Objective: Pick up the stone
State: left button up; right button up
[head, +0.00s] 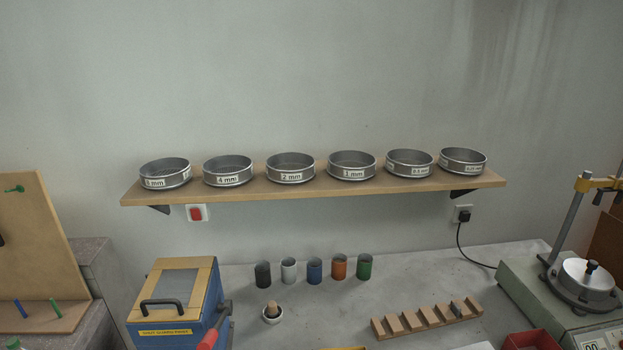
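I cannot pick out a stone for certain. A small dark grey piece (456,308) sits in the slotted wooden rack (405,324) on the bench, near its right end; it is too small to tell what it is. Neither of my grippers is in view.
Several sieves (291,167) stand on a wall shelf (300,194). Below are coloured cylinders (314,270), a blue box (178,300) with a red-handled lever, a scale-like device (585,285) and a red tray (532,340). The bench between cylinders and rack is clear.

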aim_at(454, 309)
jog(key=z, duration=1.25)
jog(key=i+l+u, duration=0.15)
jog(key=l, duration=0.2)
jog(key=i+l+u, duration=0.15)
jog(key=l, duration=0.25)
